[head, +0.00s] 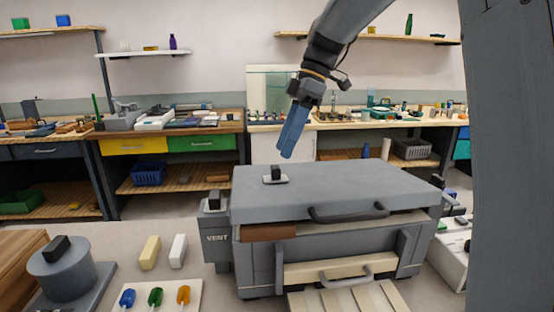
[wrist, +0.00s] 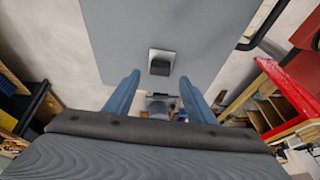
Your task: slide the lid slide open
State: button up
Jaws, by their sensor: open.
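A large grey box (head: 262,262) stands on the table with a flat grey lid (head: 350,185) across its top. A small black knob on a pale plate (head: 276,175) sits near the lid's left end; it looks like the lid slide. In the wrist view the knob (wrist: 160,62) is just beyond the fingertips, roughly centred between them. My gripper (head: 287,155) hangs tilted above the lid, close over the knob and apart from it. Its blue fingers are open with nothing between them, as the wrist view (wrist: 160,80) also shows.
A grey unit marked VENT (head: 216,240) with a black knob stands against the box's left side. The lid has a dark front handle (head: 348,213). A round grey pot (head: 66,270) and coloured pieces (head: 155,297) stand at front left. The lid's right part is clear.

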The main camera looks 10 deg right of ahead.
aim_at(277, 166)
jog(key=p+x, duration=0.1)
jog(key=x, duration=0.4)
jog(key=shift+s+f, duration=0.1)
jog(key=shift+f, duration=0.2)
jog(key=shift+a, duration=0.1)
jog(key=shift+c, duration=0.4)
grip_shut()
